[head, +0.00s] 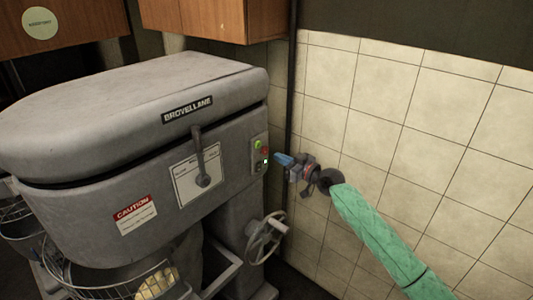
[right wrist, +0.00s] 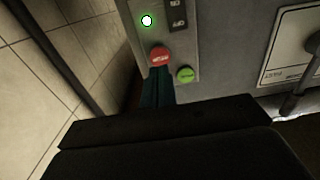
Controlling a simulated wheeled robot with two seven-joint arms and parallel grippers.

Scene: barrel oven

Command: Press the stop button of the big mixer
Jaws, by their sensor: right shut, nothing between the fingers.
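The big grey mixer (head: 110,110) stands on the left of the head view. Its control panel (head: 259,155) is on the right end of its front. The panel has a red stop button (right wrist: 160,56), a green button (right wrist: 185,75) and a lit green lamp (right wrist: 147,20). In the head view the red button (head: 265,150) shows small at the panel's edge. My right gripper (head: 278,158) is shut and empty, its blue fingertips close in front of the panel. In the right wrist view the fingertips (right wrist: 157,78) end right at the red button's edge; I cannot tell whether they touch. My left gripper is out of view.
A lever (head: 201,160) sticks out from the mixer's front, left of the panel. A handwheel (head: 265,238) is below the panel. A wire guard (head: 110,288) is at the lower left. A tiled wall (head: 400,120) stands behind my right arm. Wooden cabinets (head: 220,18) hang above.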

